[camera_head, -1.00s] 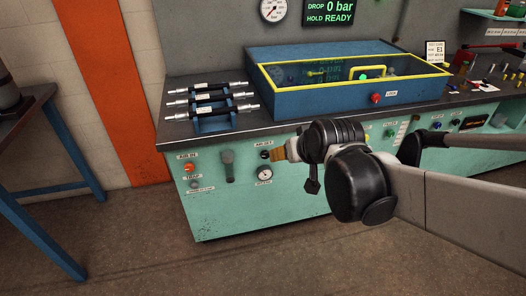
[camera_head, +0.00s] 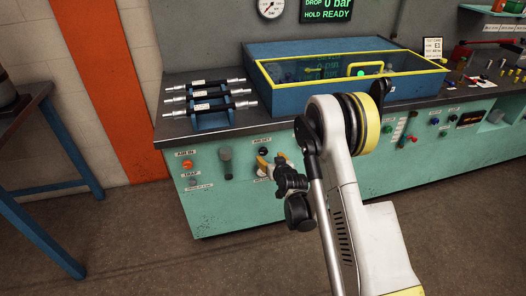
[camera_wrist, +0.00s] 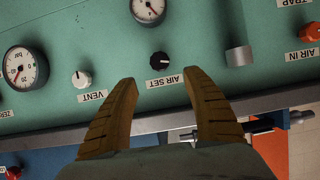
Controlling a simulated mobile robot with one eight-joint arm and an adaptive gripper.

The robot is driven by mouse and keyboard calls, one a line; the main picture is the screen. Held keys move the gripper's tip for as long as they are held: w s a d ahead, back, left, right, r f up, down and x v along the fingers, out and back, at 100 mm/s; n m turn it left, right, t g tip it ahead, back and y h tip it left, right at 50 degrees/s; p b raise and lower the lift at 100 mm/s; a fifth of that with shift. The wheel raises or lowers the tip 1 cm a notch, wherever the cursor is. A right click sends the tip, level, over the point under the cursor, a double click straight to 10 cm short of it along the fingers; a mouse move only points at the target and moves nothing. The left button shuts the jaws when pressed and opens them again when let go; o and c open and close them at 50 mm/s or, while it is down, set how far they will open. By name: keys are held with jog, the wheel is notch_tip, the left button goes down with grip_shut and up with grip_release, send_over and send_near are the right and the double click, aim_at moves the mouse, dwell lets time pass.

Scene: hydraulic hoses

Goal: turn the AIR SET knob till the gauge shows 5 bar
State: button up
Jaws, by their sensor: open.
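The AIR SET knob (camera_wrist: 160,60) is a small black knob on the green panel, upside down in the wrist view with its label below it. In the head view the knob (camera_head: 264,151) sits under its label. The gauge (camera_wrist: 148,8) beyond the knob is cut off by the frame's top edge, and its reading cannot be told. In the head view my gripper largely covers the gauge. My gripper (camera_wrist: 161,76) is open and empty, its two yellow fingers pointing at the panel with tips apart on either side of the knob's line. It also shows in the head view (camera_head: 271,160).
A blue table (camera_head: 50,150) stands left.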

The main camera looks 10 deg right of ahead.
aim_at(264, 152)
jog(key=x, duration=1)
jog(key=shift+s+f, duration=0.15)
jog(key=shift+w+f, duration=0.1)
jog(key=shift+w, duration=0.35)
jog(key=c, duration=1.2)
